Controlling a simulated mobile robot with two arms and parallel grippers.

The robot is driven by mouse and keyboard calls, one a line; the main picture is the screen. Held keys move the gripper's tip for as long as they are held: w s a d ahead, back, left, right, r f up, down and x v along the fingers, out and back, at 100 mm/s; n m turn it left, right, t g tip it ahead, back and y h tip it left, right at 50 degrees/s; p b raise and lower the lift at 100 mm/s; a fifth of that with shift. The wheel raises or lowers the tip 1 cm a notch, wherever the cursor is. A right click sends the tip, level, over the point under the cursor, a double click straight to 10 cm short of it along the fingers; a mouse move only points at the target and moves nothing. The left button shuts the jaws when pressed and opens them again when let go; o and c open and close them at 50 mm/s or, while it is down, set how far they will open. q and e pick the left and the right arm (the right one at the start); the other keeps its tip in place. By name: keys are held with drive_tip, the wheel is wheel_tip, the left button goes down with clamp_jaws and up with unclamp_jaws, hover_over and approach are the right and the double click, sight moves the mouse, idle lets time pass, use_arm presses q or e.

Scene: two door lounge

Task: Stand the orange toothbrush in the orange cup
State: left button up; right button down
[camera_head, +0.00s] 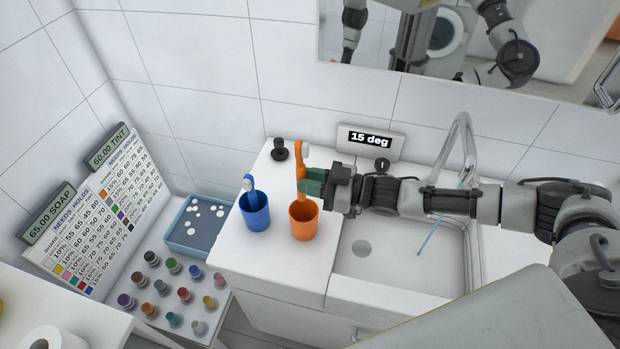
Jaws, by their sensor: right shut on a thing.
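The orange cup (303,222) stands upright on the white counter beside the sink. The orange toothbrush (299,160) is upright above it, with its white bristles at the top. My right gripper (308,183) reaches in from the right and is shut on the toothbrush, just above the cup's rim. The brush's lower end meets the cup's mouth in the picture; I cannot tell how far inside it is. My left gripper is not in view.
A blue cup (255,215) with a blue toothbrush (249,186) stands close on the left. A black knob-like object (279,150) is behind. The sink (390,268) and faucet (461,140) lie right. Several small bottles and a blue tray (176,241) are lower left.

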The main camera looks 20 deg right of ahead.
drive_tip(key=shift+f+b, duration=3.4)
drive_tip(key=shift+f, duration=1.25)
drive_tip(key=c, duration=0.9)
unclamp_jaws()
drive_tip(key=shift+d, duration=0.1)
drive_tip(key=b+v, duration=0.2)
drive_tip(key=v, duration=0.8)
drive_tip(key=shift+s+d+b, duration=0.25)
drive_tip(key=shift+s+b, duration=0.05)
drive_tip(key=shift+b, duration=0.05)
